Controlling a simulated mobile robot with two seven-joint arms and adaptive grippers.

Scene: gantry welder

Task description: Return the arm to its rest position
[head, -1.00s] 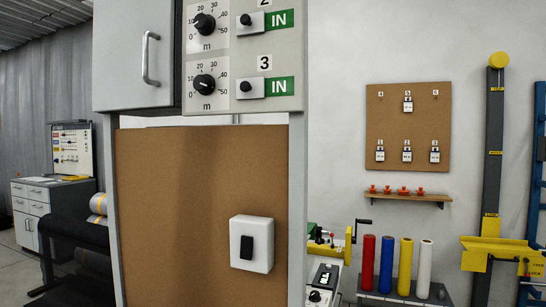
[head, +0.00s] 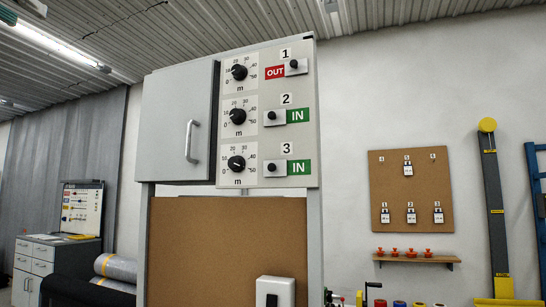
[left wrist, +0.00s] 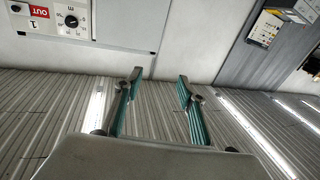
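My left gripper (left wrist: 159,76) shows in the left wrist view with its two teal-lined fingers apart and nothing between them. In the head view, what look like its fingertips (head: 22,10) show at the top left corner, up against the ceiling and well away from the control panel (head: 250,190). The rest of the left arm is out of the head view. My right gripper and arm are in neither view.
The grey cabinet (head: 172,130) stands beside the panel, whose sign 1 reads OUT and signs 2 and 3 read IN. Below are a brown board (head: 215,250) and a white switch box (head: 286,286). A padlock board (head: 395,168) hangs on the right wall.

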